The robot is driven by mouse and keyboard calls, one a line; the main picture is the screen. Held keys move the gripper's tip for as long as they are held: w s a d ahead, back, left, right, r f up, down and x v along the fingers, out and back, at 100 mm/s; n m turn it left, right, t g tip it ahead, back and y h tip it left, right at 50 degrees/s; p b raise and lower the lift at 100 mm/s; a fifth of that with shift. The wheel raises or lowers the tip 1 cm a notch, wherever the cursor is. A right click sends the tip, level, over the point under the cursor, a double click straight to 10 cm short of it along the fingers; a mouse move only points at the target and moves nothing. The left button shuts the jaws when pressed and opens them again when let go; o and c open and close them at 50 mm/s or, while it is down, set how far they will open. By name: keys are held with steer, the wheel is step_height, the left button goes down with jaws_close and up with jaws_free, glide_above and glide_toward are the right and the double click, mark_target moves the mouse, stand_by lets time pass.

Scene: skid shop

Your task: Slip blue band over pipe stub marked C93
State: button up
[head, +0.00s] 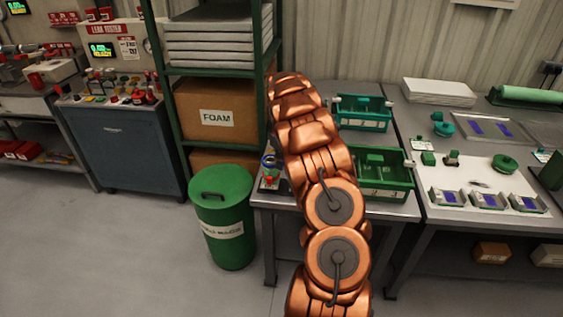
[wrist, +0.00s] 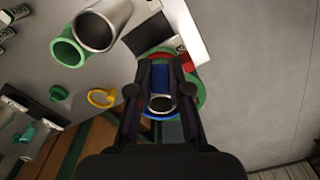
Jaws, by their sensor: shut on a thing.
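In the wrist view, my gripper (wrist: 160,92) is shut on the blue band (wrist: 161,77), which shows between the dark fingers. The round rim of a grey metal pipe stub (wrist: 161,103) shows between the fingertips, close to the band. Whether the band is around the stub or only beside it, I cannot tell. Green, red and blue round edges show behind the fingers. No C93 mark is readable. In the head view my arm hides the gripper. A small blue, red and green cluster (head: 269,168) stands at the left table end, beside the arm.
In the head view, green trays (head: 384,190) stand right of my arm, and a green bin (head: 222,245) stands left of the table.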

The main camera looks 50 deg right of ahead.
steer(key=shift+f+b, duration=0.4)
steer(key=shift+f, duration=0.15)
stand_by(0.4)
steer(key=shift+b, duration=0.75)
stand_by(1.9)
steer(key=shift+f+b, duration=0.85)
steer(key=shift+b, duration=0.2)
stand_by(1.7)
steer(key=shift+f+b, duration=0.6)
steer(key=shift+f, duration=0.4)
stand_by(0.6)
